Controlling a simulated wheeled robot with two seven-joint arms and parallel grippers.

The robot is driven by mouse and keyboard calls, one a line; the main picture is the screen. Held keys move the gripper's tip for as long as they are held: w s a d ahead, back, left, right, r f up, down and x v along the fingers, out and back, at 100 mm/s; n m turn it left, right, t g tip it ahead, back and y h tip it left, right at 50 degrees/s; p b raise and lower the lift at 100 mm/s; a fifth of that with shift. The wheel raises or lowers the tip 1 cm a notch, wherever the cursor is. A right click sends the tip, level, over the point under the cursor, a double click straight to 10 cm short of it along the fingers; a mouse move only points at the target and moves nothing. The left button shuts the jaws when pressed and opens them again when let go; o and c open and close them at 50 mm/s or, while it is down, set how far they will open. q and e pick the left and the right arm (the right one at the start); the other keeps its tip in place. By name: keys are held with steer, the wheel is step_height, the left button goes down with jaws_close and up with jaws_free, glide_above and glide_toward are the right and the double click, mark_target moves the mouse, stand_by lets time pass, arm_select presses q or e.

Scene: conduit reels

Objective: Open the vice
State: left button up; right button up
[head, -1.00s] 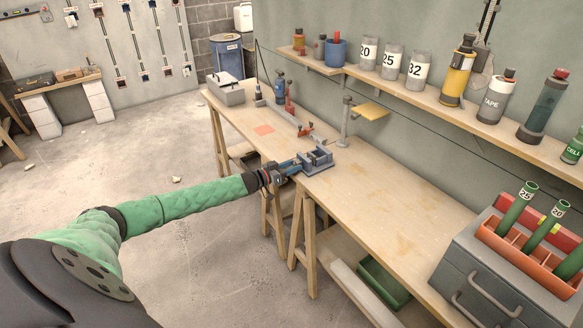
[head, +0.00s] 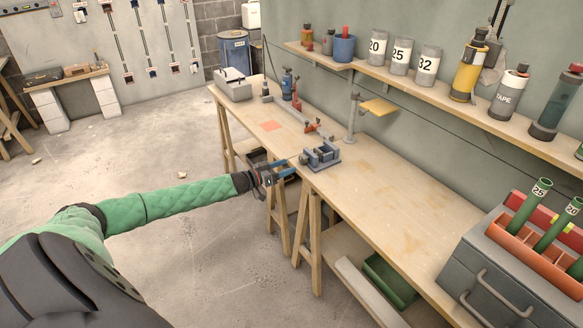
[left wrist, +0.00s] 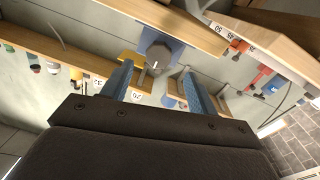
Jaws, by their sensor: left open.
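The vice (head: 322,158), small and blue-grey, sits on the front edge of the wooden workbench (head: 375,190) in the head view. In the left wrist view its blue body and dark round end (left wrist: 158,48) show just beyond the fingertips. How far its jaws stand apart is too small to tell. My left gripper (head: 284,170) is in front of the vice, to its left in the head view, with a small gap between. Its two blue fingers are apart and empty in the left wrist view (left wrist: 156,78). My right gripper is in neither view.
A post with a yellow plate (head: 378,106) stands behind the vice. Red-and-grey tools (head: 311,127) lie farther along the bench. A grey toolbox with an orange tray (head: 535,250) is at the near right. A shelf (head: 440,90) with cans runs above. Bench right of the vice is clear.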

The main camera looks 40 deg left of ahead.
arm_select(q)
steer(key=shift+v, duration=0.95)
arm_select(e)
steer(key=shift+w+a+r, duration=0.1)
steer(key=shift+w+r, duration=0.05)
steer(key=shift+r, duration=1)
